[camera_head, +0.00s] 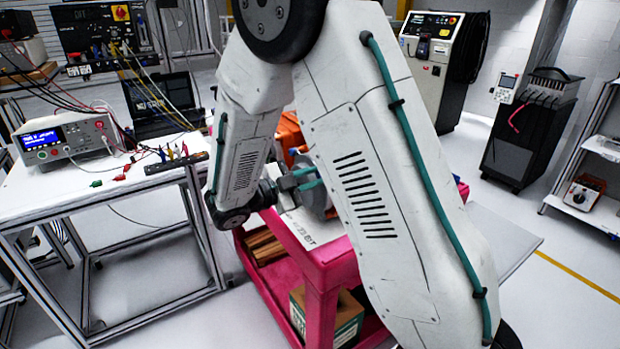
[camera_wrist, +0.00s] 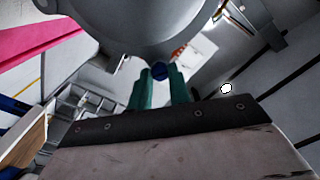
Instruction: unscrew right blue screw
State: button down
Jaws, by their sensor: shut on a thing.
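The blue screw (camera_wrist: 160,70) shows in the wrist view as a small round blue head below the rim of a large grey round housing (camera_wrist: 150,22). My gripper (camera_wrist: 162,80) has two green fingers, one on each side of the screw, and is shut on it. In the head view my gripper (camera_head: 302,179) reaches the side of the grey housing (camera_head: 316,197) above the pink cart (camera_head: 322,268). My arm hides much of the housing there, and the screw cannot be made out. I cannot tell how far the screw sits in its hole.
A white bench (camera_head: 80,200) with a power supply (camera_head: 66,138) and clip leads stands at the left. An orange thing (camera_head: 290,132) is partly hidden behind my arm. Boxes lie on the cart's lower shelf.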

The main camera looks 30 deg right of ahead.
jog(key=shift+d, duration=0.1)
jog(key=c, duration=1.3)
grip_release()
jog(key=a, duration=0.8)
jog(key=shift+d, duration=0.1)
